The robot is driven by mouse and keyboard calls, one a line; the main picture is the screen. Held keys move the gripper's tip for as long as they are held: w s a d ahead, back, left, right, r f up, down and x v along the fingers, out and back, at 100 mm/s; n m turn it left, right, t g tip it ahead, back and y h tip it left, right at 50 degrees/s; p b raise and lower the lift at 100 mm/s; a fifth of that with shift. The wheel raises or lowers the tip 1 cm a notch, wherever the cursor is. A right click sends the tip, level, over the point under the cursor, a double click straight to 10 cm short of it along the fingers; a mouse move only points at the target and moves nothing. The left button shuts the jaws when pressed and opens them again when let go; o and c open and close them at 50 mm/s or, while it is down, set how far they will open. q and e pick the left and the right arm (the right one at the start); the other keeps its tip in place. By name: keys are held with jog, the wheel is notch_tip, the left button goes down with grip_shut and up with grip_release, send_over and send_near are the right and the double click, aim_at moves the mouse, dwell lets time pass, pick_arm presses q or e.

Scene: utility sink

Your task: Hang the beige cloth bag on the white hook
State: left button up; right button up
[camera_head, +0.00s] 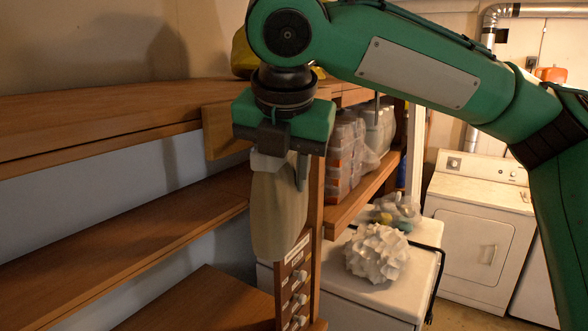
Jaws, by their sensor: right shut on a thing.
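My right gripper (282,168) comes down from above on the green arm and is shut on the upper end of the beige cloth bag (276,215). The bag hangs down below the fingers, in front of the shelf's upright post. Several white hooks (299,275) sit on a narrow wooden board at the post, just below and right of the bag's lower end. The bag's lower edge overlaps the top of this board in the picture; I cannot tell whether they touch. The bag's top is partly hidden by the gripper. My left gripper is not in view.
Wooden shelves (120,235) fill the left, mostly bare. Wrapped packs (345,150) stand on a shelf behind the post. A crumpled white object (377,253) lies on a white appliance (375,292) at right. A white dryer (478,225) stands farther back.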

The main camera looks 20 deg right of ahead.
jog(key=shift+w+a, duration=0.5)
jog(key=shift+a, duration=0.05)
jog(key=shift+w+a+f, duration=0.25)
jog(key=shift+w+f, duration=0.2)
jog(key=shift+w, duration=0.05)
jog(key=o, duration=1.2)
